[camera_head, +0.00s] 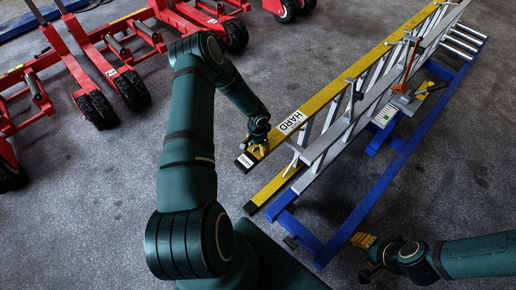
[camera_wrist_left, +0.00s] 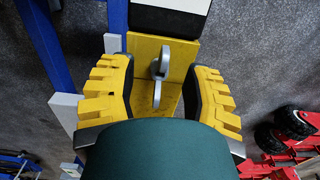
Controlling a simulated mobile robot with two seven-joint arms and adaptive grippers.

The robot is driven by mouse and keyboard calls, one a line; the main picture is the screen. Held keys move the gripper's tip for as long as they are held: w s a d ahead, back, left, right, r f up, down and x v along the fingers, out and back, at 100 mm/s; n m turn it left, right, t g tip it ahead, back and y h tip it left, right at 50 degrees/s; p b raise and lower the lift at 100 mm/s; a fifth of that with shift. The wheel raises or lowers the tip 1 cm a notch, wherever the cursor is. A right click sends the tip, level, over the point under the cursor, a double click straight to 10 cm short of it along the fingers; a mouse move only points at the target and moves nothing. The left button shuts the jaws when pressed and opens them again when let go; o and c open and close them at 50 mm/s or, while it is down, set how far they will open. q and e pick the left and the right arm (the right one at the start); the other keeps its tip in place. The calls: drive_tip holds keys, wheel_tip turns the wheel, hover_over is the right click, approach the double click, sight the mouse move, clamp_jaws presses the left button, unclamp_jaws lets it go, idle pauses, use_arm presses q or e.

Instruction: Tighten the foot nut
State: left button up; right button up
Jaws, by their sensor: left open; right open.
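The foot nut (camera_wrist_left: 160,66) is a grey winged piece standing on the yellow ladder rail (camera_wrist_left: 147,47) in the left wrist view. In the head view I cannot make it out behind my gripper. My left gripper (camera_head: 257,148) is at the near end of the upper yellow rail (camera_head: 335,92). In the left wrist view its yellow ridged fingers (camera_wrist_left: 162,85) are open, one on each side of the nut with gaps between. My right gripper (camera_head: 364,245) is open and empty, low at the right, beside the near end of the blue frame (camera_head: 335,242).
The ladder lies along the blue frame, with silver rails (camera_head: 345,135) and an orange-handled clamp (camera_head: 408,62) further back. Red trolley jacks (camera_head: 103,62) with black wheels stand at the upper left. The grey floor between them and the ladder is clear.

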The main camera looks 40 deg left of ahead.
use_arm(q)
drive_tip(key=shift+f, duration=0.45)
clamp_jaws()
